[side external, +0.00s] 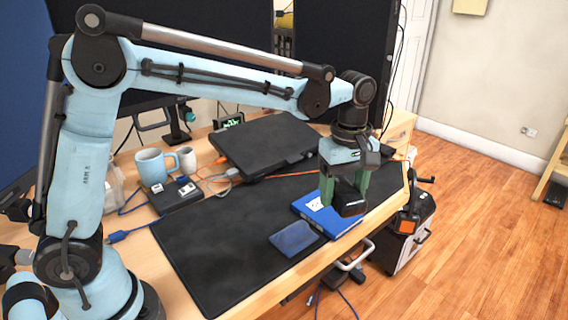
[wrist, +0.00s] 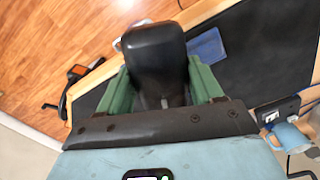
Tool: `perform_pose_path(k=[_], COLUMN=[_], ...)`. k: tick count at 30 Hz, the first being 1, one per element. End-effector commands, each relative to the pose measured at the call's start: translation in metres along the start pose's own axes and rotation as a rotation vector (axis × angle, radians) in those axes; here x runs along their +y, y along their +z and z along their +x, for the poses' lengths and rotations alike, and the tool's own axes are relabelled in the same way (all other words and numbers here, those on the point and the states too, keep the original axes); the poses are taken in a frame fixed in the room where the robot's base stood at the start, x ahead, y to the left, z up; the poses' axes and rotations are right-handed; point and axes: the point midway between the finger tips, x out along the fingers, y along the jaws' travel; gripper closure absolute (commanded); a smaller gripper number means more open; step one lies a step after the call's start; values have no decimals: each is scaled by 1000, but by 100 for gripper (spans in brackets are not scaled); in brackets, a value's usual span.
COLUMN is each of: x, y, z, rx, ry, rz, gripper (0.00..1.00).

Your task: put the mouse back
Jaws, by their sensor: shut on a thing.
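My gripper (side external: 345,186), with its green fingers, is shut on a black computer mouse (side external: 349,204). It holds the mouse over a blue book or folder (side external: 322,222) near the desk's front edge. I cannot tell whether the mouse is clear of the blue cover. In the wrist view the mouse (wrist: 155,50) sits between the two fingers of my gripper (wrist: 162,88) and hides what lies behind it. A black desk mat (side external: 205,250) covers the front of the desk.
A small translucent blue tray or case (side external: 293,238) lies on the mat. A closed black laptop (side external: 262,143) is behind. A blue mug (side external: 151,166), a white cup (side external: 187,160) and a black box (side external: 175,197) stand at left. Open mat lies left of the case.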

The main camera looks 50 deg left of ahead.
Motion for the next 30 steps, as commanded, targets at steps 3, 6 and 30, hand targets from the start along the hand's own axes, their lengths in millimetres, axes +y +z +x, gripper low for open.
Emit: perform_pose_path(k=[3,6,30], x=[-19,-40,-102], y=[-27,-55,-195], z=[1,5,70], rx=[1,1,0], ry=[0,0,1], rz=[-90,-184,-374], gripper=[71,71,71])
